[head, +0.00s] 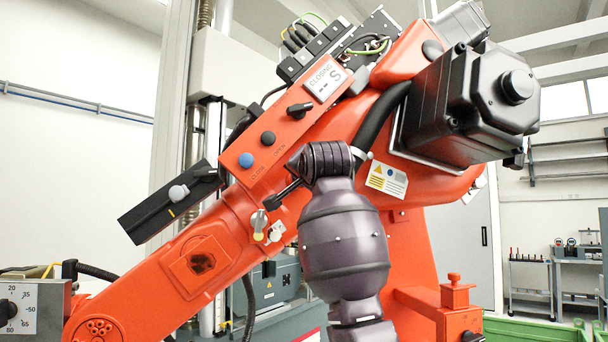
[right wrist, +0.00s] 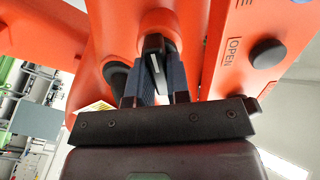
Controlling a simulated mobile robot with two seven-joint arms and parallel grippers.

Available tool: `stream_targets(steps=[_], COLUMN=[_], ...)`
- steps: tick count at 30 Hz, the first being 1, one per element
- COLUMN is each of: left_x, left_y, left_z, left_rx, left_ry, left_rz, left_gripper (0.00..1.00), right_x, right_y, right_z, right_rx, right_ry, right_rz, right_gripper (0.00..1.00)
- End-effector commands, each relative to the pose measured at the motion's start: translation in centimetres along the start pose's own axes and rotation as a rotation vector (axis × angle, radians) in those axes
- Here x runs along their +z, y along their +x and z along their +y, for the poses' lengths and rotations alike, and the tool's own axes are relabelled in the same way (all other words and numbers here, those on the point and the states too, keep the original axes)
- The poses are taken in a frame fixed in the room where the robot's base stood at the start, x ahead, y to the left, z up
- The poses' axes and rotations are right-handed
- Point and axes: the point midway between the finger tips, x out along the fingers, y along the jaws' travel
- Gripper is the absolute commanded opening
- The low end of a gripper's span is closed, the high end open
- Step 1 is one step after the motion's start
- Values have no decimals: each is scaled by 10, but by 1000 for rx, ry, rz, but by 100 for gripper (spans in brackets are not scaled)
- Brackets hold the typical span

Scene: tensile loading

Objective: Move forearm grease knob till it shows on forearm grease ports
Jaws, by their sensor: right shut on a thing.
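My right gripper (head: 274,202) comes in from below and reaches to the orange forearm under the button panel. In the right wrist view, my right gripper (right wrist: 153,85) is shut on a dark knob (right wrist: 153,66) with a pale pointer line, taken to be the forearm grease knob. The fingers cover its sides. In the head view the knob is hidden by the fingers and wrist. No port marks around it can be read in either view. My left gripper is not in view.
The orange panel beside the gripper carries a blue button (head: 246,160), a black button (head: 268,138) and a display (head: 325,79) reading "CLOSING". A numbered dial (head: 8,309) is at lower left. A black motor (head: 470,100) stands at right.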

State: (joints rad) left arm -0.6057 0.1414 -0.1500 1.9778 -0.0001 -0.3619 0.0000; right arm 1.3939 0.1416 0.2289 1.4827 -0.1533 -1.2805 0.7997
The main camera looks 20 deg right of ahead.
Motion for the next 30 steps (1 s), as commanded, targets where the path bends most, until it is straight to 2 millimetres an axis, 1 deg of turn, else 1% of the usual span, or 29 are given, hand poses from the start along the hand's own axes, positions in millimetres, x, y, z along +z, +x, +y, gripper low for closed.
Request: stream_targets(steps=[3,9,25,26,30], left_x=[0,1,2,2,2], left_y=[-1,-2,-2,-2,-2], left_z=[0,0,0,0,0], left_rx=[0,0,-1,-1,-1], left_ry=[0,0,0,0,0], left_rz=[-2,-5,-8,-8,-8], left_gripper=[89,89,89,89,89], right_x=[0,-1,-1,-1,-1], right_y=[0,0,0,0,0], right_z=[0,0,0,0,0], right_rx=[-1,-1,0,0,0], right_ry=[58,119,142,142,141], right_rz=[1,2,3,3,2], right_gripper=[0,0,0,18,40])
